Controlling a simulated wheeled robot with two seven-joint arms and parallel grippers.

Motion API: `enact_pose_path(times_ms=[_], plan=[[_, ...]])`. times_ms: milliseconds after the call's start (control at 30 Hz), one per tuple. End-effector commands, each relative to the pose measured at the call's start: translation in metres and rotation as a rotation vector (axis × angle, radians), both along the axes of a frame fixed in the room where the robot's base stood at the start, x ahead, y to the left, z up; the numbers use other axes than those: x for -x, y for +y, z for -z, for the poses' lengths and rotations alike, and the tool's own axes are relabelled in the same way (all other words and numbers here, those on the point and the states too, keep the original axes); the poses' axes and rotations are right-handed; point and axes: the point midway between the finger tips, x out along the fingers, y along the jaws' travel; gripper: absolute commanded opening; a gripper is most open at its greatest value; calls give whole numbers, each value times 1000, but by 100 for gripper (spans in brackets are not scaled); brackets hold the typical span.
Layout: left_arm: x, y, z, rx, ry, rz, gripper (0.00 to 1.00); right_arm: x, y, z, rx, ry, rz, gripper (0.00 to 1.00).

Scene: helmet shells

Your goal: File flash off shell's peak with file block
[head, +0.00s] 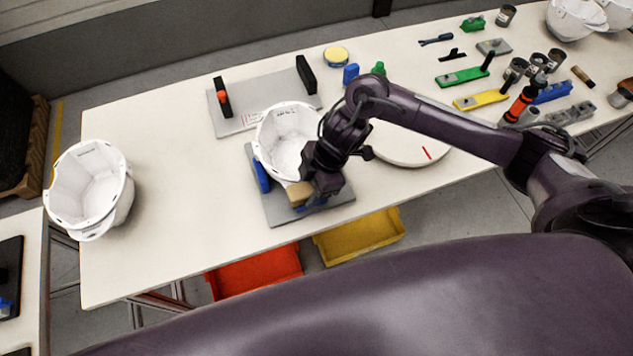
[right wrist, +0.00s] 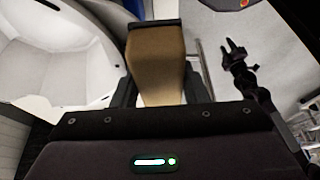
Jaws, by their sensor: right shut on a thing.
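A white helmet shell (head: 285,135) sits on a grey fixture plate (head: 283,208) with blue supports (head: 262,176), its hollow side facing up. My right gripper (head: 312,187) is at the shell's near right edge, shut on the tan file block (head: 297,193). In the right wrist view the file block (right wrist: 157,65) stands between the fingers, close beside the white shell (right wrist: 52,62). I cannot tell whether block and shell touch. The flash on the peak is not visible. A small dark forked gripper, my left one (right wrist: 239,52), shows in the right wrist view, its fingers apart.
Another white shell (head: 88,188) stands at the table's left end. A grey plate (head: 240,118) with black posts lies behind the fixture. A white disc (head: 415,152) with a red mark lies to its right. Red (head: 258,273) and yellow (head: 360,237) bins sit below the front edge.

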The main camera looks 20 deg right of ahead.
Motion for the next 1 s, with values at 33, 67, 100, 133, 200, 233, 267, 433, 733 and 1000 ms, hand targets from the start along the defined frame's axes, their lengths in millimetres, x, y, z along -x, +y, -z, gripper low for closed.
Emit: enact_pose_path(times_ms=[33,67,100,133,200,233,267,433,733,1000], plan=[[0,0,-1,0,0,0,36,0,2,0,0,0,0,22],[0,0,-1,0,0,0,36,0,3,0,0,0,0,22],[0,0,-1,0,0,0,36,0,3,0,0,-1,0,22],[0,0,-1,0,0,0,36,0,4,0,0,-1,0,22],[0,0,-1,0,0,0,36,0,3,0,1,-1,1,22],[0,0,-1,0,0,0,36,0,2,0,1,-1,1,22],[0,0,-1,0,0,0,36,0,1,0,1,-1,1,22],[0,0,-2,0,0,0,36,0,-9,1,3,1,4,22],[0,0,-4,0,0,0,36,-2,-30,1,2,0,3,22],[0,0,-6,0,0,0,36,-2,-33,1,0,-1,1,22]])
